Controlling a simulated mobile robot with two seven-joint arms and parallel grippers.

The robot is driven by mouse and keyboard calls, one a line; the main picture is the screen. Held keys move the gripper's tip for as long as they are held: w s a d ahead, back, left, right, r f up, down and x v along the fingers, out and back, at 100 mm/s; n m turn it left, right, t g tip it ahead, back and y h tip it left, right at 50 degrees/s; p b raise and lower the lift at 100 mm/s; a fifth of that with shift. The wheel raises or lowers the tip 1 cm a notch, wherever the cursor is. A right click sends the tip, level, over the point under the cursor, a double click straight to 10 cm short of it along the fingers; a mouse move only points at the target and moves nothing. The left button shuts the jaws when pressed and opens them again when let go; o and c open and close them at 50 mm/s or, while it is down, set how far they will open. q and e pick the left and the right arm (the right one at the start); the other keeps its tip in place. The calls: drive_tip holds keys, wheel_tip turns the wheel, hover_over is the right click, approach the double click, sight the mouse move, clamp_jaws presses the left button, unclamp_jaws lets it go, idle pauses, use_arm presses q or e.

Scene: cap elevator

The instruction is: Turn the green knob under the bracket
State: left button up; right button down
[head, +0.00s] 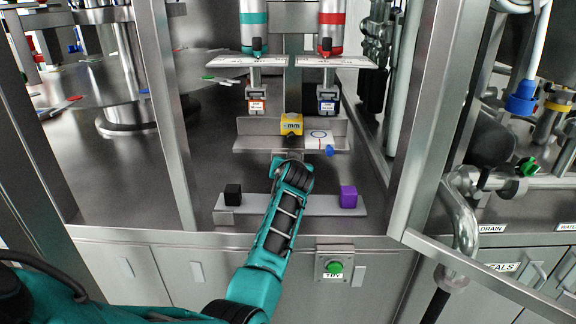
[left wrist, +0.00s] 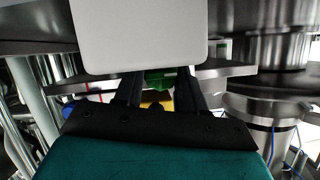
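The green knob (left wrist: 158,81) shows in the left wrist view, just below a pale grey panel (left wrist: 140,35) that hides part of the scene. My left gripper (left wrist: 158,94) has its two black fingers apart, one on each side of the knob, and I see no clear contact. In the head view my left arm reaches up to the steel bracket (head: 250,142); the fingertips and this knob are hidden there. A yellow piece (head: 291,124) and a blue knob (head: 329,150) are on the bracket. My right gripper is in neither view.
Below the bracket, a low steel ledge (head: 240,216) holds a black cube (head: 232,194) and a purple cube (head: 348,196). A green button (head: 334,267) is on the cabinet front. Steel frame posts (head: 165,110) stand left and right of the opening.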

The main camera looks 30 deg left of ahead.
use_arm(q)
drive_tip(key=c, duration=0.5)
